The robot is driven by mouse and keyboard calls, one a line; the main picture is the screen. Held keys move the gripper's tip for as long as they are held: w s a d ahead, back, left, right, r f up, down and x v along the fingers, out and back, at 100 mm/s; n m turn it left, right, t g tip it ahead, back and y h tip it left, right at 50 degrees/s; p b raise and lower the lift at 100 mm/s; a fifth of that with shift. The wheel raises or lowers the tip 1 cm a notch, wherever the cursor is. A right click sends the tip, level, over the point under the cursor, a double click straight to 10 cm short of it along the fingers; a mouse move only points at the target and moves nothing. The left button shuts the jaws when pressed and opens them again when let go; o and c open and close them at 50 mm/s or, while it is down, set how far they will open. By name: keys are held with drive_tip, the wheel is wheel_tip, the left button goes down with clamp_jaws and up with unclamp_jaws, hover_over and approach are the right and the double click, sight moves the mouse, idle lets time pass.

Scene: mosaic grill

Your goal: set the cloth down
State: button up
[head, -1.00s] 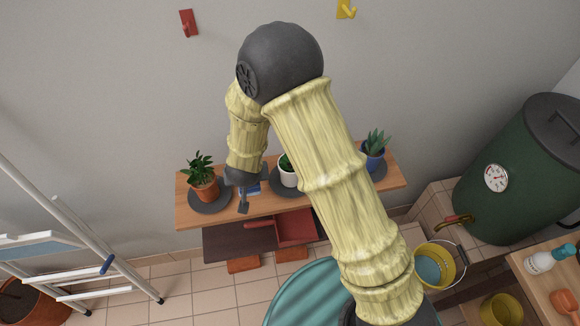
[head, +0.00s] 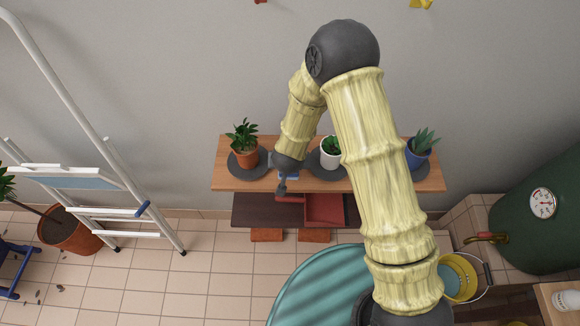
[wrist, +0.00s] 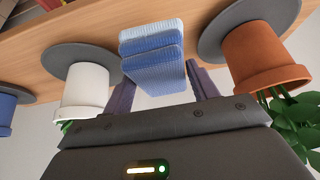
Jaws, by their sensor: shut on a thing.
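The cloth is a folded stack in light and darker blue (wrist: 152,58), between the two dark fingers of my gripper (wrist: 160,82) in the wrist view. My gripper is shut on it. In the head view my gripper (head: 283,182) is at the front part of the wooden shelf (head: 400,184), between the orange pot and the white pot. Only a little blue of the cloth (head: 290,175) shows there, the rest being hidden by my gripper. I cannot tell whether the cloth touches the shelf.
The orange pot with a plant (head: 246,157) and the white pot (head: 330,158) stand on dark round mats on either side. A blue pot (head: 418,158) stands further right. A red tray (head: 325,208) sits on the lower shelf. A stepladder (head: 110,185) stands at left.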

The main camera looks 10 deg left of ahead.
drive_tip(key=shift+f+p, duration=0.45)
drive_tip(key=shift+f, duration=1.65)
drive_tip(key=o, duration=0.9)
